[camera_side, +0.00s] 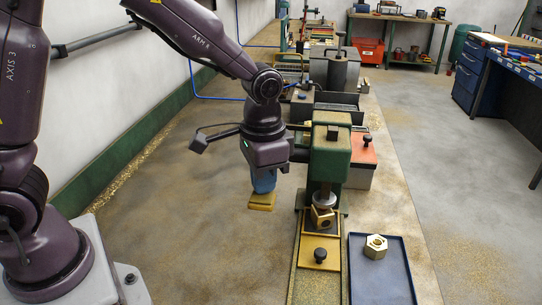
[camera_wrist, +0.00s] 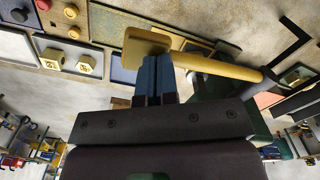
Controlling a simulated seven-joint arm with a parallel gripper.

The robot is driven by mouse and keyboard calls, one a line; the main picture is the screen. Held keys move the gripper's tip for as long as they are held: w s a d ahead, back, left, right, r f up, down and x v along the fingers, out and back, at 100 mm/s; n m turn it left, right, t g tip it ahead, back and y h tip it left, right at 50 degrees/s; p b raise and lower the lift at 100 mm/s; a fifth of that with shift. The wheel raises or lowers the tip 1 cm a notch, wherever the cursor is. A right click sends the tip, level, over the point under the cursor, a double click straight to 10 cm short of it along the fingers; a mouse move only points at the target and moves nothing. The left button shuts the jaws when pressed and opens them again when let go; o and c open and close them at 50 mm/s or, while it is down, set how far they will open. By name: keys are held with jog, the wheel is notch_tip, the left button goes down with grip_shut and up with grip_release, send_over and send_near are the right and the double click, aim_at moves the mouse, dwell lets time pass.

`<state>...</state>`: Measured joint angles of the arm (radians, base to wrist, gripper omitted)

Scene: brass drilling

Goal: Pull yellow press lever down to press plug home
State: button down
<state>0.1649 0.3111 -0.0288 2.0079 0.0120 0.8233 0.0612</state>
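The yellow press lever shows in the wrist view (camera_wrist: 218,69) as a bar running right from a block-shaped handle end (camera_wrist: 146,44). In the side view its yellow handle end (camera_side: 261,207) is low, left of the green press (camera_side: 329,160). My gripper (camera_side: 264,190) is directly above that end, with blue fingers pointing down at it. In the wrist view my gripper (camera_wrist: 160,58) has its fingers side by side with almost no gap, at the handle's edge. They look shut and touching it, not around it. A brass fitting (camera_side: 322,216) sits under the press ram (camera_side: 324,198); the plug cannot be made out.
A blue tray (camera_side: 358,290) holding a brass hex nut (camera_side: 375,246) lies right of the press. A yellow plate with a black knob (camera_side: 320,255) lies in front of the fitting. An orange-topped box (camera_side: 363,150) stands behind. The bench left of the handle is clear.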

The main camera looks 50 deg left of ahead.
aim_at(260, 198)
jog(key=shift+f, duration=0.6)
jog(key=shift+s+d+f, duration=0.75)
jog(key=shift+s, duration=0.1)
jog(key=shift+f, duration=0.15)
jog(key=shift+a+f, duration=0.15)
jog(key=shift+f, duration=0.25)
dwell(0.4)
dwell(0.4)
jog(key=shift+w+r, duration=0.15)
jog(key=shift+r, duration=1.85)
notch_tip(260, 198, up, 14)
jog(key=shift+r, duration=0.15)
dwell(0.5)
